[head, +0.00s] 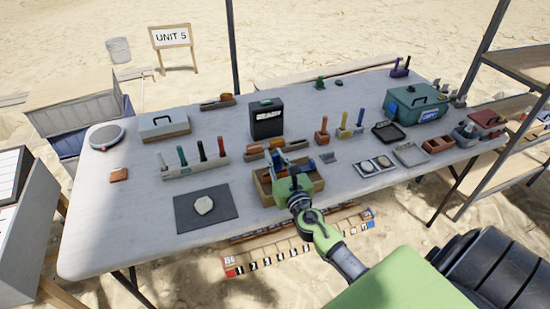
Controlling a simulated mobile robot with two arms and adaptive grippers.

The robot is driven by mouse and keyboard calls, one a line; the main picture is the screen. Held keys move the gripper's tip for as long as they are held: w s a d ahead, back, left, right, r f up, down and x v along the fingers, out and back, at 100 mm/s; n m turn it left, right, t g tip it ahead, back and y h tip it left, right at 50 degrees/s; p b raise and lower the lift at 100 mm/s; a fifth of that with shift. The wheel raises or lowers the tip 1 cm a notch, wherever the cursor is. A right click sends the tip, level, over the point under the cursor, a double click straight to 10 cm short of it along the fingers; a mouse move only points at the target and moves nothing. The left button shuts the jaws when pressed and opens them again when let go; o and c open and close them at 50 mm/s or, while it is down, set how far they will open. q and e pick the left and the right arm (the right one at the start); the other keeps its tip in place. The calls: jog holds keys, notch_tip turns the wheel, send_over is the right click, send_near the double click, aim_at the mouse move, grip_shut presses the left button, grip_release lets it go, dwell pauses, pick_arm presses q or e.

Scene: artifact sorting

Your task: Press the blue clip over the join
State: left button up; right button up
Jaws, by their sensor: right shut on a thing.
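My right gripper (281,163) reaches over a shallow brown wooden tray (264,189) near the middle of the table's front edge. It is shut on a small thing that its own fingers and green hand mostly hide. A small blue piece (311,166) shows at the right of the fingers, by the tray; I cannot tell for sure whether it is the blue clip. The join cannot be made out. My left gripper is not in view.
A dark mat (186,219) with a pale stone lies left of the tray. A rack (196,170) of coloured tools, a black "READY" box (267,119) and an orange-brown holder (262,151) stand behind. The table's left front is clear.

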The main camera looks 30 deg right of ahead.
jog(key=shift+f+b, duration=1.3)
jog(key=shift+f, duration=0.1)
jog(key=o, duration=1)
jog(key=shift+s, duration=0.2)
jog(key=v, duration=1.1)
jog(key=shift+s, duration=0.35)
